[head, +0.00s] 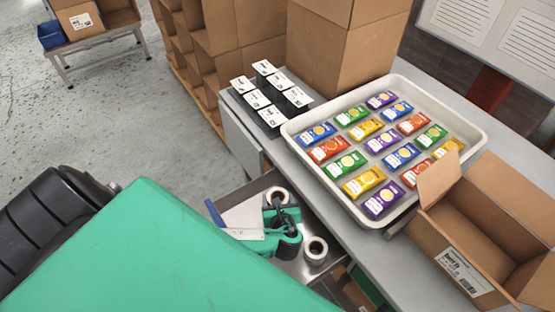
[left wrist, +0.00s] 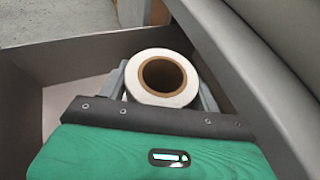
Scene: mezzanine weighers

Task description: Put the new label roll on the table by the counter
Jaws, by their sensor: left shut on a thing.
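A white label roll (head: 278,194) with a brown core is at the open drawer (head: 313,204) under the grey worktop (head: 345,232). My left gripper (head: 280,208) is shut on this roll, with a finger on each side of it. In the left wrist view the roll (left wrist: 162,76) shows between the grey fingers, its core facing the camera. I cannot tell whether it touches the drawer floor. A second white roll (head: 315,250) is in the drawer beside the green gripper body. My right gripper is not in view.
The worktop holds a pale tray (head: 296,139) of several coloured packets, black label-topped items (head: 270,92), a tall carton (head: 340,50) and an open box (head: 480,215). A small table (head: 100,47) with cartons and a blue bin (head: 52,35) stands far left. Floor (head: 120,110) between is clear.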

